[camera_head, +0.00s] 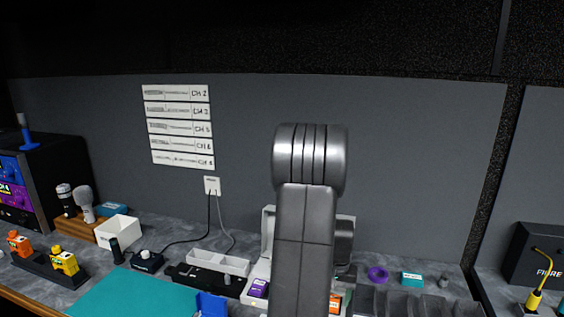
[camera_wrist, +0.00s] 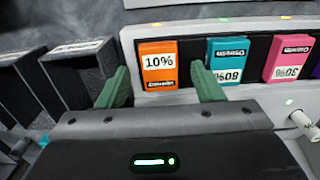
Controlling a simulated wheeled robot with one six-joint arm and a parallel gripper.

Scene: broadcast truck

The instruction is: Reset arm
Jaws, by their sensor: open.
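My gripper (camera_wrist: 160,92) shows in the wrist view with its two green fingers spread apart and nothing between them. An orange battery marked 10% (camera_wrist: 158,66) sits in the white charger (camera_wrist: 133,34) just beyond the fingertips. A teal battery marked 80% (camera_wrist: 228,62) sits to its right, close to the right finger, and a pink battery marked 30% (camera_wrist: 287,58) is farther right. In the head view my arm stands upright in front of the charger (camera_head: 268,222) and hides much of it. My gripper is hidden there.
Dark grey slots (camera_wrist: 75,72) stand left of the charger. On the counter are a teal mat (camera_head: 130,295), a white tray (camera_head: 218,262), a white box (camera_head: 117,231), a purple ring (camera_head: 377,274) and a small teal box (camera_head: 412,279). A grey wall panel closes off the back.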

